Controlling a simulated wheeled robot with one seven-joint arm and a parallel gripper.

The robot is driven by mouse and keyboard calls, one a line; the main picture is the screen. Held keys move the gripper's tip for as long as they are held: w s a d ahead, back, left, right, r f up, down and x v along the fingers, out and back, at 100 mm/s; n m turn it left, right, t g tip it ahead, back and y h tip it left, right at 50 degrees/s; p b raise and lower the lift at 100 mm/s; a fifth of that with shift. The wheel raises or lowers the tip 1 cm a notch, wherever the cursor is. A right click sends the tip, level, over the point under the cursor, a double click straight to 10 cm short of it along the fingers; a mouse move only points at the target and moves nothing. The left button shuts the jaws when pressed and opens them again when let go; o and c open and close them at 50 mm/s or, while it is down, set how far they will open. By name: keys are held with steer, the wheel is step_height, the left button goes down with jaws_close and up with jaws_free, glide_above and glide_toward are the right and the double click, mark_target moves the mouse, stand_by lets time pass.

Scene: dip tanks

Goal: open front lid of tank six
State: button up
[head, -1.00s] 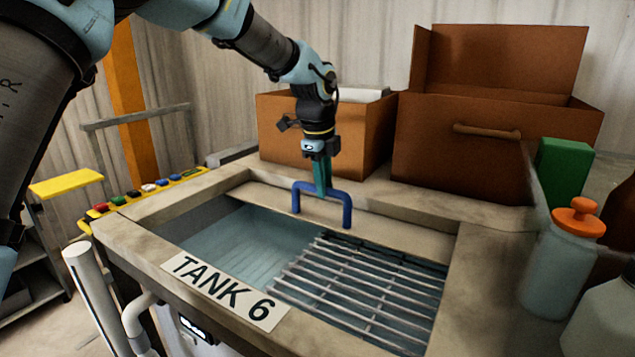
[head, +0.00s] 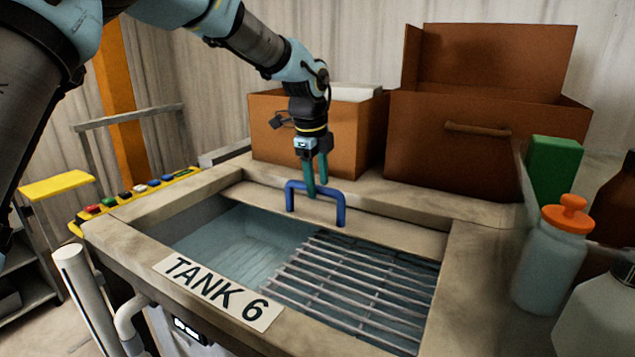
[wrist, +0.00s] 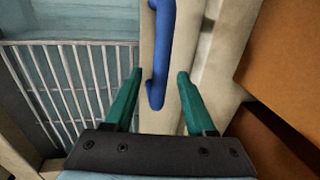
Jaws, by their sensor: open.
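Tank six is the basin labelled TANK 6 (head: 218,290). Its front opening is uncovered, showing blue liquid (head: 235,245) at left and a metal grate (head: 350,285) at right. A beige lid panel (head: 395,232) lies along the back of the opening, carrying a blue bar handle (head: 340,207). My gripper (head: 311,192) points down at the handle, its green fingers apart. In the wrist view, the handle (wrist: 161,55) runs between the open fingers (wrist: 160,80), with no visible contact. How deep the fingertips reach around the bar is unclear.
Brown boxes (head: 470,145) stand behind the tank. A bottle with an orange cap (head: 548,265), a green box (head: 553,168) and other bottles stand at right. A row of coloured buttons (head: 135,193) and a grey rail (head: 128,117) are at left.

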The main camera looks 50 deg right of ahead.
step_height(320, 180, up, 10)
steer(key=a+b, duration=0.2)
steer(key=shift+s+r+b, duration=0.2)
steer(key=shift+s+b, duration=0.05)
steer(key=shift+b, duration=0.1)
steer(key=shift+a, duration=0.1)
stand_by(0.3)
